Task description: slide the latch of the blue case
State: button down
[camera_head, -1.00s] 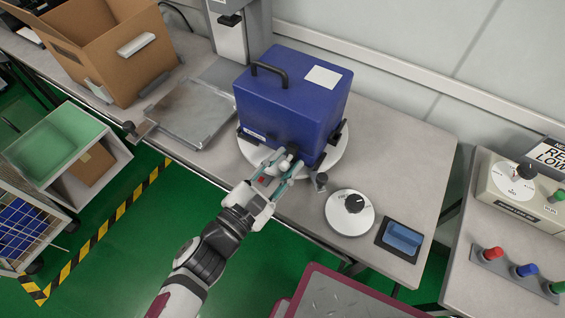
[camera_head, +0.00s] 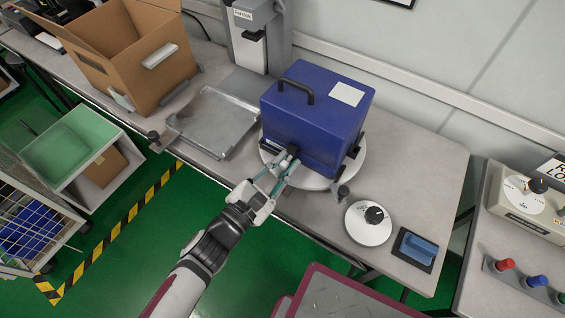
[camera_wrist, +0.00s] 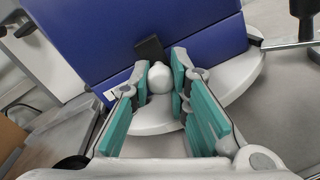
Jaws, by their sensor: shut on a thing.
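The blue case (camera_head: 315,115) stands upright on a round white turntable (camera_head: 352,172), with a black handle on top and a white label. My gripper (camera_head: 284,166) is at the lower part of its near face. The wrist view shows the teal fingers (camera_wrist: 172,92) shut around a pale rounded knob (camera_wrist: 159,78). A black latch piece (camera_wrist: 150,48) lies just behind the knob, against the blue case (camera_wrist: 190,35). The black piece also shows in the head view (camera_head: 293,150). The fingers partly hide the knob's sides.
A clear shallow tray (camera_head: 212,122) and an open cardboard box (camera_head: 135,70) lie left of the case. A grey post stands behind. A round dial (camera_head: 366,228) and a blue pad (camera_head: 417,249) are at right. Dark clamps sit around the case's base.

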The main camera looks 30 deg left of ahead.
jog(key=shift+a, duration=0.15)
jog(key=c, duration=1.5)
grip_release()
jog(key=shift+o, duration=0.2)
jog(key=s+a, duration=0.2)
jog(key=s, duration=0.9)
jog(key=shift+s, duration=0.4)
